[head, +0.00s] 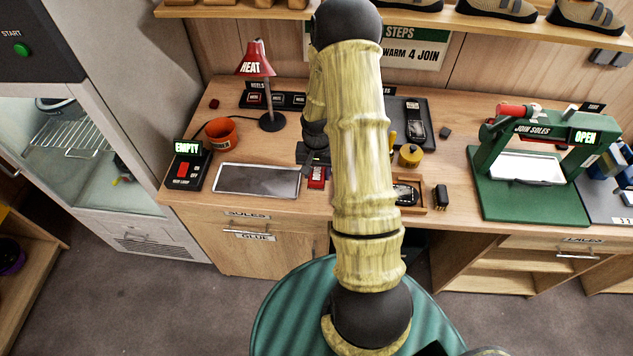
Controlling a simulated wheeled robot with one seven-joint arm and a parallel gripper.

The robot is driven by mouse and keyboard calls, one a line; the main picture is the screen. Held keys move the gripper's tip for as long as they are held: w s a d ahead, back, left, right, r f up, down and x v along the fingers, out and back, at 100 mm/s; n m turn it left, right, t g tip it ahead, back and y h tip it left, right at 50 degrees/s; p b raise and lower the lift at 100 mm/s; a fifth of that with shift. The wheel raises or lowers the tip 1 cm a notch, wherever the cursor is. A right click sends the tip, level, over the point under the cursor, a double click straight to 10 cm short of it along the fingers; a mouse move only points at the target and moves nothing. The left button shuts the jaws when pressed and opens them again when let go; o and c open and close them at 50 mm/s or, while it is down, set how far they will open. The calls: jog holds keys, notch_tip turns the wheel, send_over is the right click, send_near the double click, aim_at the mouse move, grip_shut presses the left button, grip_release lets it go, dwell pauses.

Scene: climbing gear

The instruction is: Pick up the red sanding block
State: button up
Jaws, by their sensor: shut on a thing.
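My gripper (316,166) is at the workbench, just right of a grey metal tray, pointing down and partly hidden by my own arm. It is shut on the red sanding block (317,179), a small red block with pale marks on its side. The block shows just below the dark fingers, close to the bench top. I cannot tell whether it still touches the bench.
The grey tray (257,180) lies left of my gripper, with a red lamp (256,62) and orange pot (221,133) behind. A wooden tray (412,209), yellow pot (410,155) and green press (535,190) stand to the right. My arm hides the bench's middle.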

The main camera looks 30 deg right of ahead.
aim_at(317, 172)
jog(key=shift+a+r+b, duration=0.1)
jog(key=shift+r+b, duration=0.2)
jog(key=shift+r, duration=1.6)
